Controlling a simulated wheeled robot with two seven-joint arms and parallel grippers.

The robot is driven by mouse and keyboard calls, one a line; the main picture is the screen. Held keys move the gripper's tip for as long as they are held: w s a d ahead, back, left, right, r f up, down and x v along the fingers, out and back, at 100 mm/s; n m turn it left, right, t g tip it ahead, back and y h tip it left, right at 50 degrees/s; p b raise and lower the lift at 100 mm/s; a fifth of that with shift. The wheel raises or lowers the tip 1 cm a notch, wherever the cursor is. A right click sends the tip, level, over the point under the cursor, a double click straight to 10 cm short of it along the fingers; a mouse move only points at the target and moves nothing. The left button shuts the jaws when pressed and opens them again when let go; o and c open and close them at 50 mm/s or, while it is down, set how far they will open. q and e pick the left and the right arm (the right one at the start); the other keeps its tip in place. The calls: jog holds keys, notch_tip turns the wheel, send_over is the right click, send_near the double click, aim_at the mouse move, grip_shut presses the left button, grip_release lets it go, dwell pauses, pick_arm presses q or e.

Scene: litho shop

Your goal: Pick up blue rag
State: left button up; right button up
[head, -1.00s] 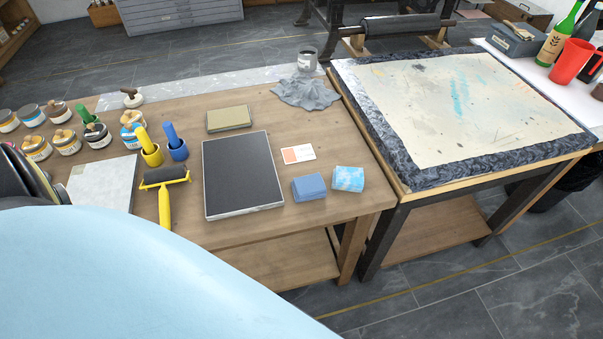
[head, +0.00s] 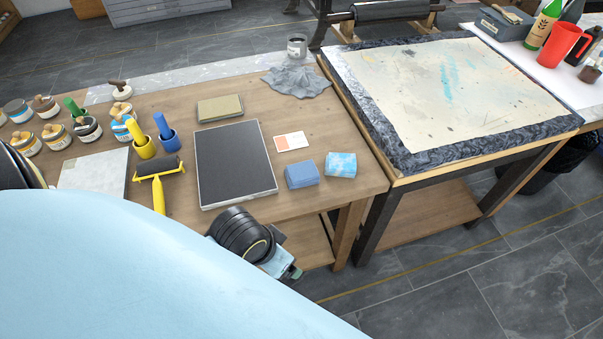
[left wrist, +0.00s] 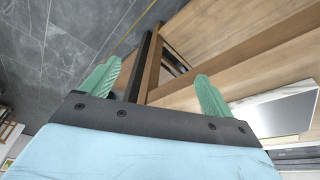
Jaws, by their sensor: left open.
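A plain blue folded cloth (head: 301,174), which looks like the blue rag, lies near the front right of the wooden table (head: 240,222). A lighter blue and white patterned folded cloth (head: 341,164) lies just right of it. The blue cloth is not seen there. My right gripper is not in view.
A dark slab (head: 236,162) lies left of the cloths, with a small card (head: 290,142) behind them. A yellow roller (head: 158,180), jars and a grey crumpled cloth (head: 297,81) are also on the table. A paper-covered bench (head: 450,95) stands to the right.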

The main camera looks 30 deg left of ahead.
pick_arm(q)
jog(key=w+d+r+n, duration=0.3)
jog(key=w+r, duration=0.2)
jog(key=w, duration=0.7)
jog(key=w+a+r+n+g+y, duration=0.2)
jog(key=w+a+r+n, duration=0.55)
jog(key=w+a, duration=0.35)
jog(key=n+b, duration=0.1)
jog(key=b, duration=0.1)
send_over(302, 171)
jog(key=shift+g, duration=0.3)
notch_tip(302, 171, down, 8)
jog(key=shift+s+d+r, duration=0.1)
jog(key=shift+r, duration=0.05)
jog(key=shift+f, duration=0.9)
notch_tip(302, 171, down, 5)
jog(key=shift+r+b, duration=0.2)
jog(key=shift+b, duration=0.55)
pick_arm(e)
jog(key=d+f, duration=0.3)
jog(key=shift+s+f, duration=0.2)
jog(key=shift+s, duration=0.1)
